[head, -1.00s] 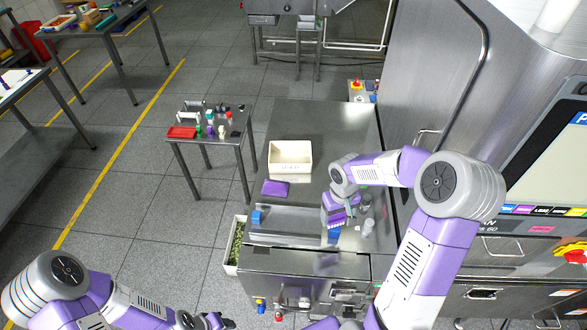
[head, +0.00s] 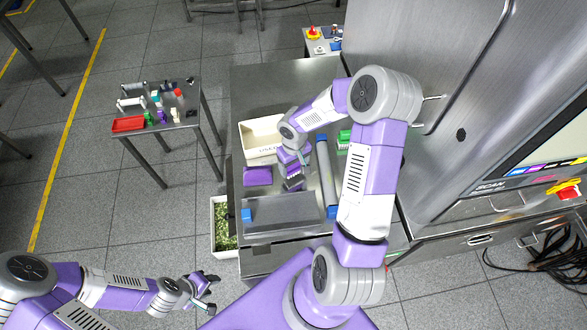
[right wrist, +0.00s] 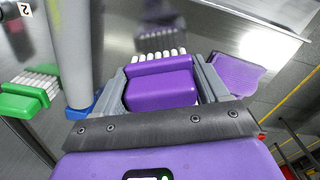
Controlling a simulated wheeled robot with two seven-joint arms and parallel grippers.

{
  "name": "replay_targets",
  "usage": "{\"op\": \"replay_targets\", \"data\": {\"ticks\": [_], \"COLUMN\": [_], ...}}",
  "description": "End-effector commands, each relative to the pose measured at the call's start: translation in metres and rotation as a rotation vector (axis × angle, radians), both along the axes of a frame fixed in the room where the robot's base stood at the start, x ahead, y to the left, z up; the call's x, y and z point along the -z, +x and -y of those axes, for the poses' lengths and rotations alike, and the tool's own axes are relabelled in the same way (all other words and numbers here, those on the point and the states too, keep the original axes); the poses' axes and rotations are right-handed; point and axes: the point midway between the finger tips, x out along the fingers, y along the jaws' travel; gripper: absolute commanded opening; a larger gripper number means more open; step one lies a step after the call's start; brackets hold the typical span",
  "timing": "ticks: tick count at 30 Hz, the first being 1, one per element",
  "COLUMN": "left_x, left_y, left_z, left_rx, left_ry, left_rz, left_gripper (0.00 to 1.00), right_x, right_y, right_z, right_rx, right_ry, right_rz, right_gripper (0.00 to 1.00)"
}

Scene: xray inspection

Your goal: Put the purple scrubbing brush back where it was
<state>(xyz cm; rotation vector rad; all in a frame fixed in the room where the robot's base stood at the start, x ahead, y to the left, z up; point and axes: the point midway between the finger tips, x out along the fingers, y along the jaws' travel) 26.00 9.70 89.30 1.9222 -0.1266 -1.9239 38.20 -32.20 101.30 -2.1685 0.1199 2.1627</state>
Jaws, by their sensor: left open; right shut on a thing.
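The purple scrubbing brush (right wrist: 160,88) with white bristles is between the fingers of my right gripper (right wrist: 162,75), shut on it, in the right wrist view. In the head view my right gripper (head: 293,184) is over the steel counter (head: 290,78), just right of a flat purple piece (head: 257,176). The brush is hard to make out there. The purple piece also shows in the right wrist view (right wrist: 236,74), beside the gripper. My left gripper (head: 207,289) is open and empty, low in the head view, away from the counter.
A cream bin (head: 250,152) stands behind my right gripper. A grey bar (head: 326,172) with blue ends lies to its right, and a green brush (head: 344,136) beyond that. A raised steel plate (head: 282,212) is in front. A side table (head: 160,132) holds small items.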

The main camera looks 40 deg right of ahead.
Motion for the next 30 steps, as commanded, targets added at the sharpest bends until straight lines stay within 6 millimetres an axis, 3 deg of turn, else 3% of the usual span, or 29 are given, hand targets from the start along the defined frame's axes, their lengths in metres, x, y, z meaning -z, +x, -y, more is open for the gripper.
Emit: {"op": "replay_targets", "data": {"ticks": [6,19,20,21,24,30], "left_x": [0.002,0.007,0.006,0.006,0.006,0.006], "left_y": [0.000,0.000,0.000,0.000,0.000,0.000], "left_z": [0.000,0.000,0.000,0.000,0.000,0.000], "left_rx": [0.000,0.000,0.000,0.000,0.000,0.000], "left_ry": [0.000,0.000,0.000,0.000,0.000,0.000], "left_rz": [0.001,0.001,0.001,0.001,0.001,0.001], "left_gripper": [0.43,0.43,0.43,0.43,0.43,0.43], "right_x": [0.029,0.035,0.034,0.034,0.033,0.033], "right_y": [0.000,0.000,0.000,0.000,0.000,0.000], "right_z": [0.000,0.000,0.000,0.000,0.000,0.000], "right_rx": [0.001,0.001,0.001,0.001,0.001,0.001], "right_ry": [0.001,0.000,0.000,0.000,0.000,0.000], "right_rz": [-0.002,0.000,-0.001,-0.001,-0.001,-0.001], "right_gripper": [0.40,0.40,0.78,0.84,0.99,0.99]}}
